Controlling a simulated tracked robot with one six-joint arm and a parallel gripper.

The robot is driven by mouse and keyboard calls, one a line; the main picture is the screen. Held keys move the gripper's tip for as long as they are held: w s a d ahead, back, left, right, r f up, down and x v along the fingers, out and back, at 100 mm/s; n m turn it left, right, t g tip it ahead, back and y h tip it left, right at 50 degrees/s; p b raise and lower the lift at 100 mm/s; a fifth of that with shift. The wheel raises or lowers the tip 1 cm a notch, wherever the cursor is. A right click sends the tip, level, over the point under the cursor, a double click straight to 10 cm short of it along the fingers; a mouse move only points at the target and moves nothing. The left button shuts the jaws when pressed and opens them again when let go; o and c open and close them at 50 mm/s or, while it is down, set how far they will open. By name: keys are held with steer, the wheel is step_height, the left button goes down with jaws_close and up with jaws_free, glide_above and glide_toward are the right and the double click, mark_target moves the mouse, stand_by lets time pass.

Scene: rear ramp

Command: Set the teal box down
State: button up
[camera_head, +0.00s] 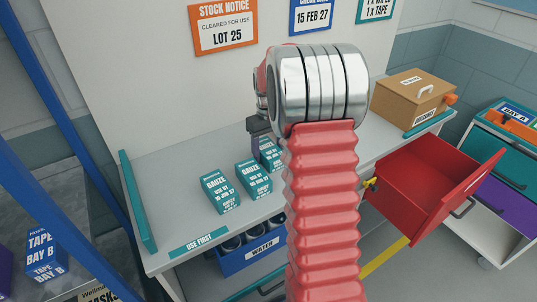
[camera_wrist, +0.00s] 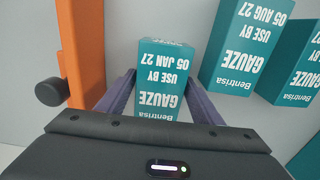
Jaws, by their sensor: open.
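A teal gauze box (camera_wrist: 163,75) marked "USE BY 05 JAN 27" stands upright between the two purple fingers of my gripper (camera_wrist: 159,88) in the wrist view. The fingers are open, one on each side of it, very near its sides; any gap is hard to judge. In the head view, this box (camera_head: 271,156) is at the right end of a row on the grey bench (camera_head: 180,160), partly hidden by my arm. My gripper (camera_head: 262,138) is just behind and above it there, mostly hidden. The box seems to rest on the bench.
Two more teal gauze boxes (camera_head: 220,190) (camera_head: 253,178) stand to its left, and also show in the wrist view (camera_wrist: 240,45) (camera_wrist: 292,75). A "USE FIRST" label (camera_head: 199,242) marks the front edge. An open red drawer (camera_head: 425,180) and a cardboard box (camera_head: 412,95) are at right.

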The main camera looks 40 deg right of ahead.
mark_target(268, 148)
steer(key=c, duration=1)
steer(key=shift+r, duration=5.05)
